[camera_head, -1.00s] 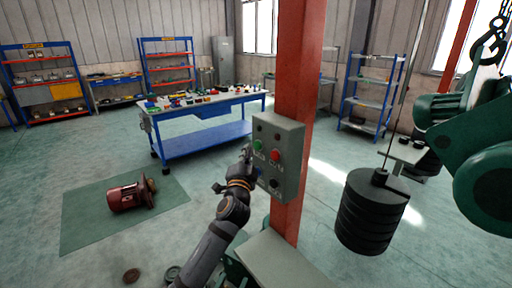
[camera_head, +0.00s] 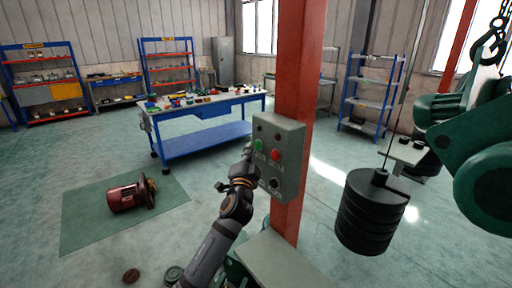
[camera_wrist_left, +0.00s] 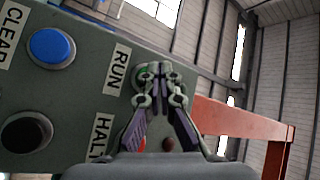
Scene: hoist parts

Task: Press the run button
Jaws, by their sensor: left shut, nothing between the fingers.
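The run button is the green button (camera_head: 258,145) on the grey control box (camera_head: 292,138), which is fixed to the red column. In the left wrist view the green button (camera_wrist_left: 143,73) shows beside the RUN label (camera_wrist_left: 117,68), partly hidden behind the fingertips. My left gripper (camera_head: 248,153) is shut and empty, just left of the box. In the wrist view its fingertips (camera_wrist_left: 155,72) overlap the green button. I cannot tell whether they touch it. My right gripper is not in view.
A red button (camera_head: 275,155) and a black knob (camera_head: 275,183) are on the same box. The wrist view also shows a blue button (camera_wrist_left: 51,46) labelled CLEAR. Black stacked weights (camera_head: 366,215) hang to the right. A red motor (camera_head: 127,197) lies on a floor mat.

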